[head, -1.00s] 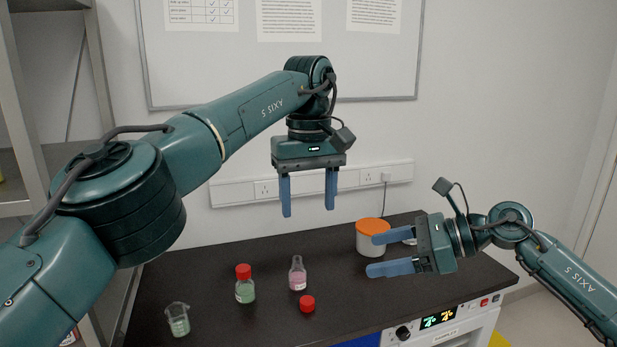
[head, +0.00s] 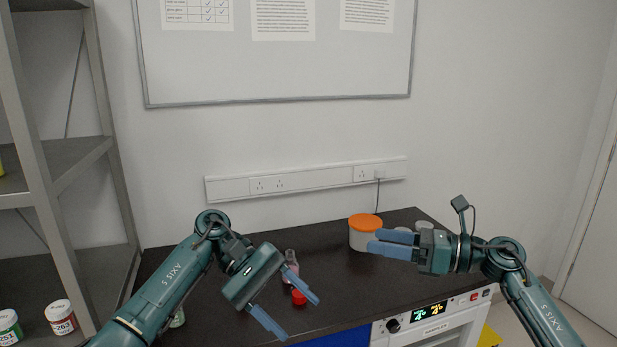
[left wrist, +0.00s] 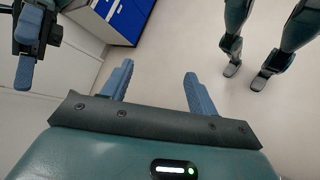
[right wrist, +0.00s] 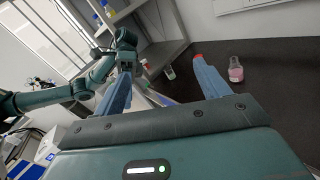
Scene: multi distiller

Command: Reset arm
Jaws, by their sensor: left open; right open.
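My left gripper (head: 297,318) is open and empty, over the front edge of the dark bench, tilted down to the right. In the left wrist view (left wrist: 159,70) nothing is between its fingers, with floor beyond. My right gripper (head: 374,241) is open and empty at the bench's right side, pointing left, in front of the orange-lidded white tub (head: 360,240). In the right wrist view (right wrist: 161,68) its fingers are apart. A red cap (head: 299,297) and a pink-filled flask (head: 291,257) are partly covered by my left gripper.
A beaker with green liquid (head: 178,320) shows beside my left arm. A metal shelf (head: 75,165) with jars stands at left. A device with a lit display (head: 428,311) is under the bench's front.

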